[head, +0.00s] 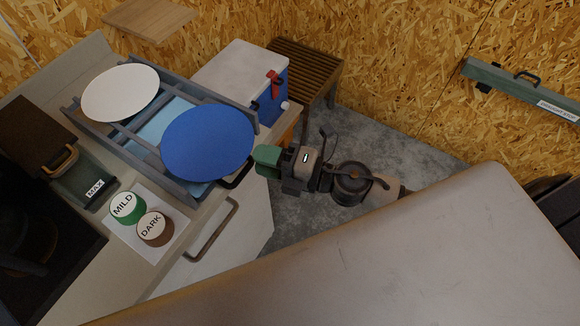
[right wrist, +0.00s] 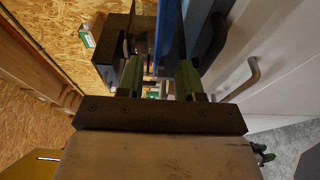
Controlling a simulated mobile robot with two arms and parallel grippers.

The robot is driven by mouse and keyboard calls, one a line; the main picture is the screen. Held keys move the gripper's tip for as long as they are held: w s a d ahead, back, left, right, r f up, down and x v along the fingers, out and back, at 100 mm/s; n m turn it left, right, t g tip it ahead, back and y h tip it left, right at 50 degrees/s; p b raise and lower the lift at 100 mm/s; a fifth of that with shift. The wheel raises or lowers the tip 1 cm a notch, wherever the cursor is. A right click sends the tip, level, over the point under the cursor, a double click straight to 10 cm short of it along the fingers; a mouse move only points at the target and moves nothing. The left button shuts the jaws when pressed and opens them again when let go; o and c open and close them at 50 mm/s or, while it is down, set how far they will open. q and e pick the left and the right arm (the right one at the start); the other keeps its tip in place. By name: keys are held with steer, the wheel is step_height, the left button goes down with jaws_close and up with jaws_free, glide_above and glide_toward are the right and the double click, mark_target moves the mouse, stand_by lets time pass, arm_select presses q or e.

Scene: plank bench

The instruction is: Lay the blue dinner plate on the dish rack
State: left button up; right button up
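The blue dinner plate (head: 207,143) lies face up over the right part of the grey-blue dish rack (head: 101,139), covering its rails there. Whether it rests flat on every rail is hidden beneath it. My right gripper (head: 266,160), with green fingertips, is just right of the plate's right edge. In the right wrist view its two green fingers (right wrist: 164,82) stand apart with a clear gap and nothing gripped between them. A blue edge, likely the plate seen edge-on, shows just beyond them. My left gripper is not in view.
A white plate (head: 120,92) lies on the rack's left part. Round MILD (head: 127,207) and DARK (head: 154,228) tins stand in front on a white sheet. A blue-and-white cooler (head: 243,78) stands behind the rack. A green MAX box (head: 84,184) is at left.

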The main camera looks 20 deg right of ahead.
steer(key=b+v, duration=0.3)
steer(key=v, duration=0.4)
steer(key=w+d+f+m+t+h, duration=0.1)
steer(key=w+d+f+m+h, duration=0.2)
steer(key=f, duration=0.4)
steer(key=w+d+f+m+h, duration=0.1)
steer(key=d+f+m+h, duration=0.25)
steer(key=f, duration=0.35)
steer(key=w+d+f+m+t+h, duration=0.1)
steer(key=w+d+f+m+h, duration=0.1)
steer(key=d+f+m, duration=0.4)
steer(key=s+d+f+m+g+h, duration=0.2)
steer(key=s+f+m, duration=0.1)
steer(key=f, duration=0.6)
steer(key=s+d+f+m+g+h, duration=0.1)
steer(key=s+f+m+g+h, duration=0.15)
steer(key=f, duration=0.65)
steer(key=s+a+f+m+g, duration=0.3)
steer(key=s+f, duration=0.6)
steer(key=s, duration=0.4)
steer(key=s+a+f+m+g, duration=0.3)
steer(key=s+f, duration=0.5)
steer(key=s, duration=0.6)
steer(key=shift+a+f+m+g+h, duration=0.25)
steer(key=shift+f+m+g+h, duration=0.15)
steer(key=shift+m+g, duration=0.55)
